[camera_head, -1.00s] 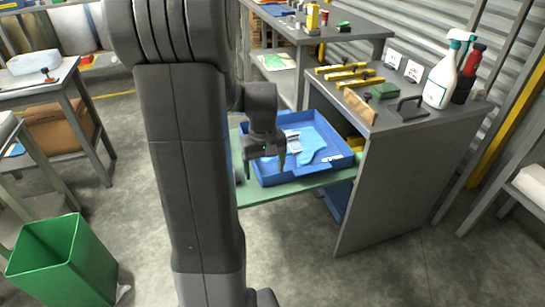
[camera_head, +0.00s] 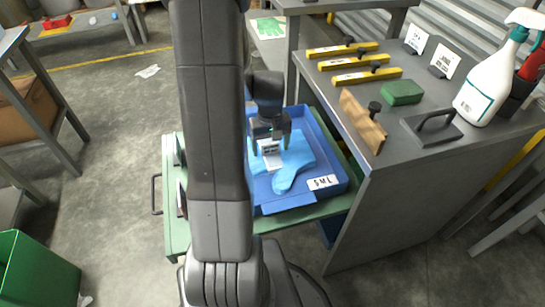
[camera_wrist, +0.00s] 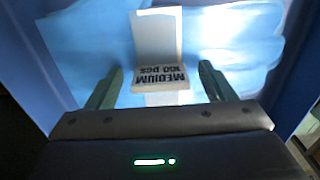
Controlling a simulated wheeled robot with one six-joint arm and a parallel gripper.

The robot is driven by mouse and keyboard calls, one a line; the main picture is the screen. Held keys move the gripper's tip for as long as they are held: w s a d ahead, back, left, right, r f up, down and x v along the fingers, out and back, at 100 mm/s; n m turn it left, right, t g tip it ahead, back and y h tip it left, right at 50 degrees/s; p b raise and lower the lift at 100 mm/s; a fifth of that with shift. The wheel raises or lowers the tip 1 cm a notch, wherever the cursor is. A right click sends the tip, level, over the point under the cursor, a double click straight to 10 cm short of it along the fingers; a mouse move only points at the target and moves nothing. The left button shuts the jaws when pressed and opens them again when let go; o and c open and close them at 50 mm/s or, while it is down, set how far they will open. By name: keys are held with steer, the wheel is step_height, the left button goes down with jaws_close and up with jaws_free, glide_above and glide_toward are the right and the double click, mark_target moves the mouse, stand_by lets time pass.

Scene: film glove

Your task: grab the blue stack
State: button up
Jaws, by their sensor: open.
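The blue stack (camera_head: 297,165) is a flat light-blue pile of gloves lying in a blue tray (camera_head: 275,209). A white paper band (camera_wrist: 156,45) printed "MEDIUM 100 pcs" wraps it; the stack also shows in the wrist view (camera_wrist: 232,42). My gripper (camera_head: 269,147) is open over the banded part of the stack. In the wrist view its two fingers stand apart, one on each side of the band, with nothing clamped between them. I cannot tell whether the fingertips touch the stack. My arm hides the left part of the tray in the head view.
The tray sits on a green drawer-like surface (camera_head: 178,232). A green bin (camera_head: 35,275) stands at lower left.

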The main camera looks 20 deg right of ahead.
steer(key=shift+f, duration=0.1)
steer(key=c, duration=1.1)
